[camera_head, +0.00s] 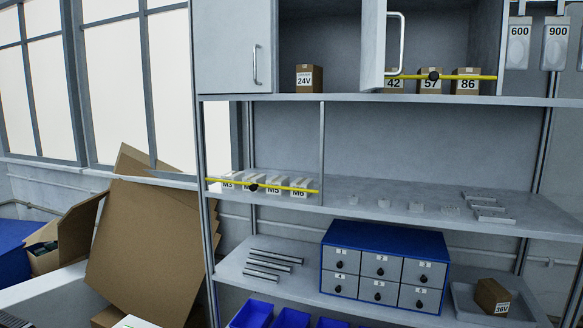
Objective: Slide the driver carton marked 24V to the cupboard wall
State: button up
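The carton marked 24V (309,79) is a small brown box with a white label. It stands upright on the floor of the upper cupboard (340,97), near the front edge, in the open bay right of a grey door (232,55). Open space lies on both sides of it. A second grey door (372,45) stands to its right and hides part of the cupboard interior. The cupboard's back wall is in shadow. My gripper is not in view.
Cartons marked 42, 57 (430,86) and 86 stand behind a yellow bar (455,76) in the right bay. Below are a shelf with labelled bins (270,189), a blue drawer unit (385,232) and a 36V carton (493,297). Large cardboard sheets (145,250) lean at left.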

aim_at(309, 78)
jog(key=u, duration=0.95)
jog(key=i, duration=0.6)
jog(key=z, duration=1.25)
jog(key=k, duration=0.1)
jog(key=u, duration=2.45)
